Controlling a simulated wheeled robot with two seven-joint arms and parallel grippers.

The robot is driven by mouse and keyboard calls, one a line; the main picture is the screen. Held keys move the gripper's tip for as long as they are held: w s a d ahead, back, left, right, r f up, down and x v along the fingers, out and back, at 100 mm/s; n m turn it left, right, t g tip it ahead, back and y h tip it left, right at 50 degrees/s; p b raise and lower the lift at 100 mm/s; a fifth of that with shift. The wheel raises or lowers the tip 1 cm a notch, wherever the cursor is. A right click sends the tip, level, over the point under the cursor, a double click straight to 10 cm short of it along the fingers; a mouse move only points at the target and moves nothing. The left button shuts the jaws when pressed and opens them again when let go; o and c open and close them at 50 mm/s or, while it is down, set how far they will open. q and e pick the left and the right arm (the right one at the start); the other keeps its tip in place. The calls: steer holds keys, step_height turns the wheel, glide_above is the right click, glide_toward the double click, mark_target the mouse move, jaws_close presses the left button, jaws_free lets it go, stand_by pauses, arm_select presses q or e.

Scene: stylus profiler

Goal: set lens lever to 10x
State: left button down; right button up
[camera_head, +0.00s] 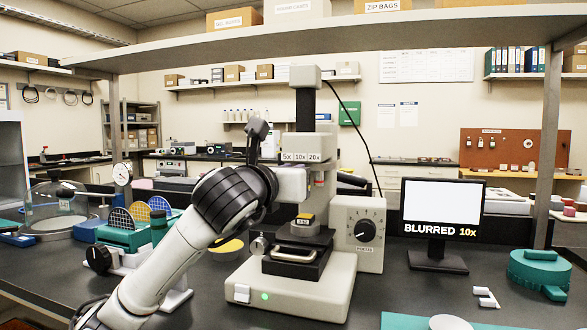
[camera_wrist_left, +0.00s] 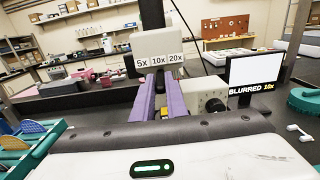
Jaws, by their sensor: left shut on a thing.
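The stylus profiler (camera_head: 300,285) stands on the dark bench in the head view, with a label plate (camera_head: 301,156) marked 5x, 10x and 20x on its head. The plate also shows in the left wrist view (camera_wrist_left: 158,62). My left gripper (camera_wrist_left: 160,80) reaches to just below the plate, its two purple fingers close together and shut on the lens lever, which they mostly hide. In the head view my wrist covers the fingertips. The lever's exact position against the marks cannot be seen. The monitor (camera_head: 441,204) reads "BLURRED 10x". My right gripper is out of view.
A focus knob (camera_head: 365,230) is on the profiler's right side box. A teal round container (camera_head: 540,270) stands at the right. A teal rack with coloured discs (camera_head: 122,222) and a glass dome (camera_head: 55,205) stand at the left. A shelf (camera_head: 350,44) spans overhead.

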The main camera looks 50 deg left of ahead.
arm_select(q)
steer(key=shift+f, duration=0.15)
steer(key=c, duration=1.8)
jaws_free()
steer(key=shift+o, duration=0.2)
steer(key=shift+d, duration=0.1)
steer(key=b+v, duration=0.3)
steer(key=v, duration=0.7)
steer(key=shift+d, duration=0.15)
